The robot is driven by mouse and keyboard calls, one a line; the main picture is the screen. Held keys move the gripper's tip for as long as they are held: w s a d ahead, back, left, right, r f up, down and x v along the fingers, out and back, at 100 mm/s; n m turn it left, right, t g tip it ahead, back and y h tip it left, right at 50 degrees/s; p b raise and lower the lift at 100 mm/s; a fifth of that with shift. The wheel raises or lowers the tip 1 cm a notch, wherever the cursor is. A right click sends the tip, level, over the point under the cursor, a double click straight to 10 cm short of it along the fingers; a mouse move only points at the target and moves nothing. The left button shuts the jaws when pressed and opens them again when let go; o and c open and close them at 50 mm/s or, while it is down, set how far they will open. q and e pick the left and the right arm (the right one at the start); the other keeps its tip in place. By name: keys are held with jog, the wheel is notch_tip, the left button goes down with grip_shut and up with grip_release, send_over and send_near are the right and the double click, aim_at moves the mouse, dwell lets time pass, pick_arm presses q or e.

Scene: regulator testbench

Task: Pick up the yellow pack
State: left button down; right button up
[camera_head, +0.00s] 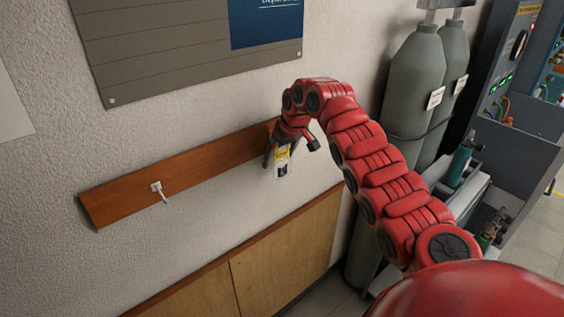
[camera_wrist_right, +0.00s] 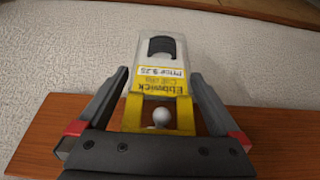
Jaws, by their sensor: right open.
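The yellow pack (camera_head: 282,160) hangs at the wooden wall rail, in the head view just below my right gripper. In the right wrist view the pack (camera_wrist_right: 160,85) is a clear pack with a yellow label with print and a dark item inside. A pale round knob shows in the opening of its yellow top part. My right gripper (camera_head: 289,150) is open, with one finger on each side of the pack; the wrist view shows gaps between the fingers (camera_wrist_right: 160,90) and the pack's sides. My left gripper is not in view.
The wooden rail (camera_head: 125,194) runs along the wall and bears an empty white hook (camera_head: 160,191) at left. A wooden panel (camera_head: 285,250) stands below. Grey gas cylinders (camera_head: 412,85) and a dark bench (camera_head: 515,155) stand at right, near my right arm.

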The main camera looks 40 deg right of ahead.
jog(key=c, duration=1.3)
jog(key=shift+r, duration=0.2)
